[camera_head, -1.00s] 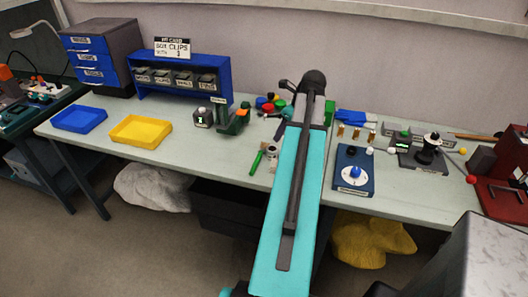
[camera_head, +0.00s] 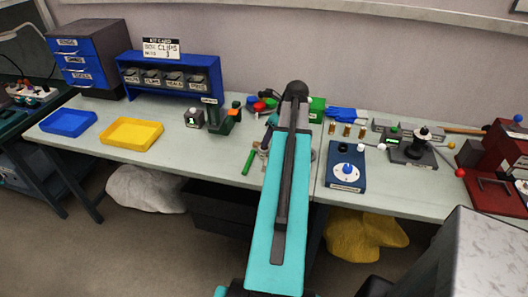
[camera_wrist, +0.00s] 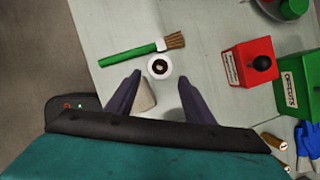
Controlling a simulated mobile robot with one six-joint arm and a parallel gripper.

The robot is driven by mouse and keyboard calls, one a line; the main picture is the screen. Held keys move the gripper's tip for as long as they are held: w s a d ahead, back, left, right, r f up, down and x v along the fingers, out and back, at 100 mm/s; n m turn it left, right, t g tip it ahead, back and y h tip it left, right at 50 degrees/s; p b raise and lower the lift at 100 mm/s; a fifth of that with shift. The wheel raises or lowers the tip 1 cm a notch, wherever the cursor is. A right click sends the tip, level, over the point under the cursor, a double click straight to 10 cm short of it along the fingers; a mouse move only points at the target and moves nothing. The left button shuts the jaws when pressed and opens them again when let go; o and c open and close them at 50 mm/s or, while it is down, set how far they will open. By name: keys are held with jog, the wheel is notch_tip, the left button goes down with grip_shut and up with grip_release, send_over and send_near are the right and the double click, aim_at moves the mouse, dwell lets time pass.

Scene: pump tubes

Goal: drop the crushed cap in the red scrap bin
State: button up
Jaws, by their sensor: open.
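My gripper (camera_wrist: 159,77) is open, its two dark fingers pointing down toward the table in the wrist view. A small beige piece (camera_wrist: 147,97) shows between the fingers, close to the left one; whether it touches is unclear. A white round piece with a dark centre (camera_wrist: 159,67) lies just beyond the fingertips. I cannot tell for sure which of these, if either, is the crushed cap. A red bin-like box (camera_wrist: 248,62) with a label too small to read stands to the right, a dark rounded thing in its top. In the head view my arm hides the gripper.
A green-handled brush (camera_wrist: 140,50) lies beyond the fingers. A green box labelled OFFCUTS (camera_wrist: 297,85) and blue gloves (camera_wrist: 308,140) are at the right. In the head view, a blue dial box (camera_head: 346,165) stands right of my arm; a yellow tray (camera_head: 131,134) is left.

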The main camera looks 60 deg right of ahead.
aim_at(268, 149)
jog(key=shift+p+x, duration=0.35)
jog(key=shift+x, duration=1.65)
jog(key=shift+f, duration=0.15)
jog(key=shift+p+x, duration=0.9)
jog(key=shift+x, duration=0.2)
jog(key=shift+p+x, duration=0.4)
jog(key=shift+x, duration=0.95)
jog(key=shift+w, duration=0.1)
jog(key=c, duration=1.1)
jog(key=shift+r, duration=0.25)
